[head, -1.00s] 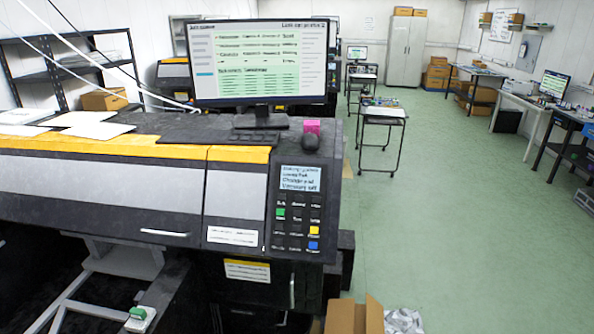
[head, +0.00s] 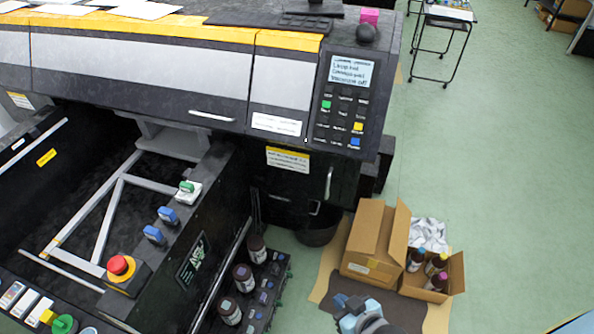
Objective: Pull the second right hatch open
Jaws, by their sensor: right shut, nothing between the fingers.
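The big black printer has a dark lower front panel (head: 290,185) at its right end, under the control panel. This panel has a yellow-and-white label and an upright silver handle (head: 328,183), and it looks shut. A white-labelled cover section (head: 277,122) sits above it, and a long front cover (head: 140,75) with a horizontal silver handle lies to its left. I cannot tell for certain which is the second right hatch. My right gripper (head: 352,311) is at the bottom edge, shut and empty, low and well apart from the upright handle. My left gripper is out of view.
A rack (head: 272,300) with several dark bottles stands before the printer. An open cardboard box (head: 372,240) and a smaller box (head: 453,275) with dark bottles stand on the floor, right of the panel. A dark bin (head: 318,228) is below it. Green floor is free at right.

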